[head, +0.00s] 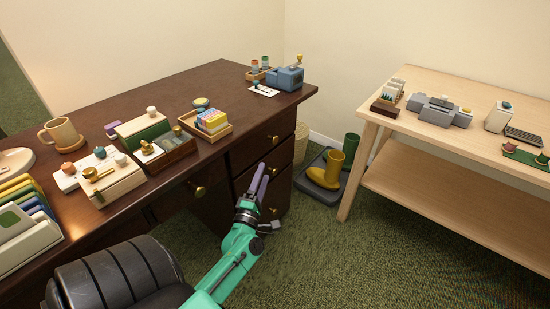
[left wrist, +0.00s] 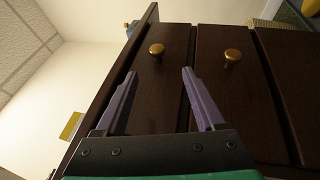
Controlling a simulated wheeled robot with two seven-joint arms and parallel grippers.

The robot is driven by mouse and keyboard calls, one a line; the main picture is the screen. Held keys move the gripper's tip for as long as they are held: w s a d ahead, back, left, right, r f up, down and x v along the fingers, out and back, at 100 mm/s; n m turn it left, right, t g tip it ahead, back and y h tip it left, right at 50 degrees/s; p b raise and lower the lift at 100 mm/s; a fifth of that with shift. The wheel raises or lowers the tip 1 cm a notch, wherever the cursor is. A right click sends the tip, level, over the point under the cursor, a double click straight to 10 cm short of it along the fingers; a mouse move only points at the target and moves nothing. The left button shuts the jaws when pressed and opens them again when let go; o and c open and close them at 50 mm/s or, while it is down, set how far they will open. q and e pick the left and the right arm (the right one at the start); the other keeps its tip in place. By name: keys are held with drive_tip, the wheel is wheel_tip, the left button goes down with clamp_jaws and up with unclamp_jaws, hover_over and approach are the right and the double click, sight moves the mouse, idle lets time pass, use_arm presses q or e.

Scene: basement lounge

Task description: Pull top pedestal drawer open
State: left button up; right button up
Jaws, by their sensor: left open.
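The dark wood desk (head: 200,85) has a drawer pedestal at its right end. Its top drawer (head: 262,143) is shut, with a round brass knob (head: 275,139). My left gripper (head: 262,172) is open and empty in front of the pedestal, with lilac fingers pointing toward the drawer fronts. In the left wrist view, which is turned sideways, the top drawer's knob (left wrist: 157,49) lies ahead, between the lines of the two fingers (left wrist: 158,80), apart from them. The second drawer's knob (left wrist: 232,55) is outside the fingers to the right. My right gripper is out of view.
A black chair (head: 115,280) stands at the desk's front left. A boot tray (head: 312,192) with yellow and green boots lies right of the pedestal, and a light wood table (head: 465,150) stands further right. The green carpet in front is clear.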

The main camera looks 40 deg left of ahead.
sight(274, 144)
use_arm(q)
drive_tip(key=x, duration=1.4)
drive_tip(key=shift+r, duration=0.35)
drive_tip(key=shift+w+a+r, duration=0.1)
drive_tip(key=shift+w+r, duration=0.05)
drive_tip(key=shift+w, duration=0.1)
clamp_jaws()
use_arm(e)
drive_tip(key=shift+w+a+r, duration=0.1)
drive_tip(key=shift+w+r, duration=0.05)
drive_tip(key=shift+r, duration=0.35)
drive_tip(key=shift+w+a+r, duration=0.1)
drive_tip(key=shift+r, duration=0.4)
